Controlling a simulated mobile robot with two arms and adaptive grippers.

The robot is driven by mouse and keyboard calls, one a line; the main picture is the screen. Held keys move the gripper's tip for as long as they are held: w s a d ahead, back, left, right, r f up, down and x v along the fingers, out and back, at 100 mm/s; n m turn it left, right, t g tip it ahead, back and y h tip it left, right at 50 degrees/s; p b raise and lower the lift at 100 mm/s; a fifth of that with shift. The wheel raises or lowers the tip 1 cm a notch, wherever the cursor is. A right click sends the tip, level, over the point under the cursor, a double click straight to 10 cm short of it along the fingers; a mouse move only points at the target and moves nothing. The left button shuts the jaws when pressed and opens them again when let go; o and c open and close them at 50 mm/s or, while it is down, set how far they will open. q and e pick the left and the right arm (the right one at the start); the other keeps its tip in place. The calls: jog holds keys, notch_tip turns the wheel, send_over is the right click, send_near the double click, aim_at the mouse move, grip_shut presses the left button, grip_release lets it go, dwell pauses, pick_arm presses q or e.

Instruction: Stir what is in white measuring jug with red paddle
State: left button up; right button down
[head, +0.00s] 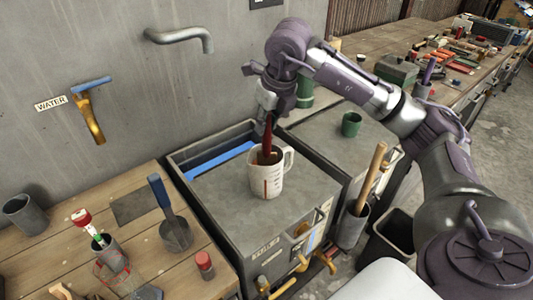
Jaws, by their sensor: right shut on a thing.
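The white measuring jug (263,182) stands upright on the grey top of a metal unit in the head view. It has red markings and a handle on its right. The red paddle (268,138) stands nearly upright with its lower end inside the jug, hidden by the jug wall. My right gripper (268,113) is above the jug and shut on the upper part of the paddle. Brown contents show at the jug's mouth. My left gripper is not in view.
A blue-lined basin (215,162) lies behind the jug. A green cup (351,124) stands to the right. A holder (352,226) with a wooden handle stands at the unit's right side. A wooden bench (150,255) with cups and tools is at left. The grey top around the jug is clear.

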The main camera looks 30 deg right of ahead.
jog(key=shift+r+p, duration=4.5)
jog(key=shift+r, duration=1.85)
notch_tip(320, 180, up, 4)
jog(key=p, duration=0.3)
